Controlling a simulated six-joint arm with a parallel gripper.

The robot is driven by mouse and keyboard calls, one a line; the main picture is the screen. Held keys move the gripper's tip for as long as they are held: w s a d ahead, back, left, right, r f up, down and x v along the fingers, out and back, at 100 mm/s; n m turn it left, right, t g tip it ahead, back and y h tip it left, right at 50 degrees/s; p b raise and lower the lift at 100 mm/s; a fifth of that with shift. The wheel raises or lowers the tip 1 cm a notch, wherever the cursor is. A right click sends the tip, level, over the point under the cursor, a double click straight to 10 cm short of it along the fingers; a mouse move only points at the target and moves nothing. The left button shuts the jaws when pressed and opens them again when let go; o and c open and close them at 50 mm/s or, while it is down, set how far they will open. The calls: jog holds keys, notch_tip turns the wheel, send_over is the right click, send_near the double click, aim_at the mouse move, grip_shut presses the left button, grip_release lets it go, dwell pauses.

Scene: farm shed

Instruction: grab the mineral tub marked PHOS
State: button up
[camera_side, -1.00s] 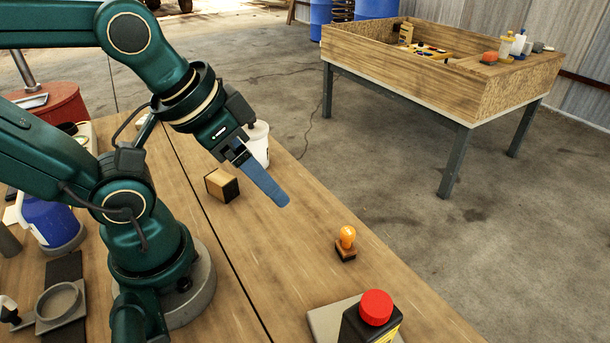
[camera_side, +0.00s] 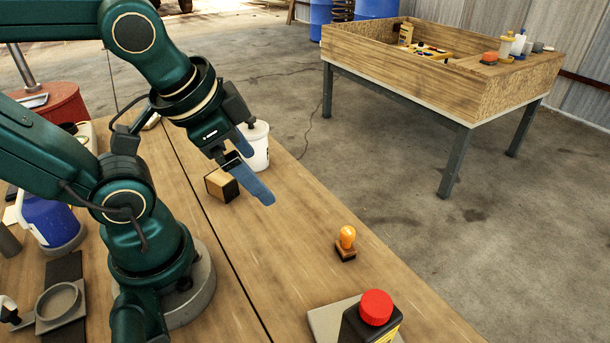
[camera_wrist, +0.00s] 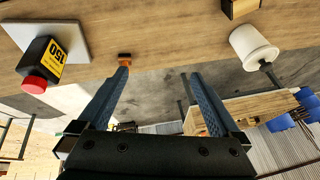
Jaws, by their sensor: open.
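A white tub (camera_side: 260,143) stands on the wooden bench near its far edge, partly hidden behind my gripper in the side view. It also shows in the wrist view (camera_wrist: 250,47), at the upper right. I cannot read PHOS or any other marking on it. My gripper (camera_side: 259,175) is open and empty, its two blue fingers spread. In the side view it appears just in front of the tub, above the bench. In the wrist view my gripper (camera_wrist: 159,73) points away from the tub, which lies outside the right finger.
A wooden block (camera_side: 222,185) stands close to the tub. A small orange-topped piece (camera_side: 346,240) and a black container with a red cap (camera_side: 372,322), on a pale plate, are nearer the camera. The bench between is bare. A wooden box table (camera_side: 400,85) stands beyond.

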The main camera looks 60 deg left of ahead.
jog(key=w+a+m+g+y, duration=0.2)
jog(key=a+m+g+y, duration=0.1)
jog(key=a+m+y, duration=0.4)
jog(key=m+g+y, duration=0.2)
jog(key=m+y, duration=0.2)
jog(key=m, duration=0.3)
send_over(259, 137)
jog(key=d, duration=0.4)
notch_tip(259, 137, down, 3)
notch_tip(259, 137, down, 4)
jog(key=shift+w+r+m, duration=0.1)
jog(key=shift+r+m, duration=0.1)
jog(key=shift+m, duration=0.6)
jog(key=shift+a+f, duration=0.1)
jog(key=shift+f, duration=0.2)
jog(key=x, duration=1.1)
jog(key=shift+a, duration=0.45)
grip_shut()
